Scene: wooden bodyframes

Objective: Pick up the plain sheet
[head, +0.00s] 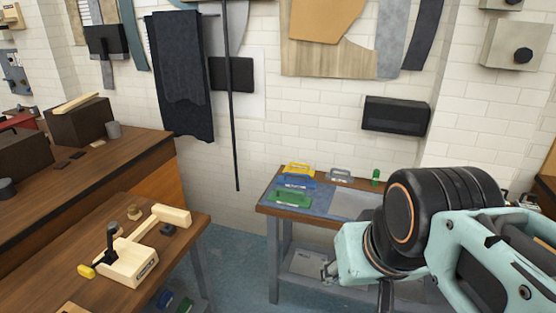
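A light grey sheet (352,206) lies flat on the small table in the middle, its right part hidden behind my arm. A darker blue-grey sheet (322,205) lies left of it, with green, blue and yellow handled tools on and near it. I cannot tell for certain which of these is the plain sheet. A pale flat piece (308,263) also shows on the table's lower shelf. My arm comes in from the right, over the table's right part. Small grey parts at its end may be my gripper (328,269); its fingers are not clear.
The small table's wooden edge (264,211) faces me. A grey handled tool (341,175) and a green item (376,177) stand at its back.

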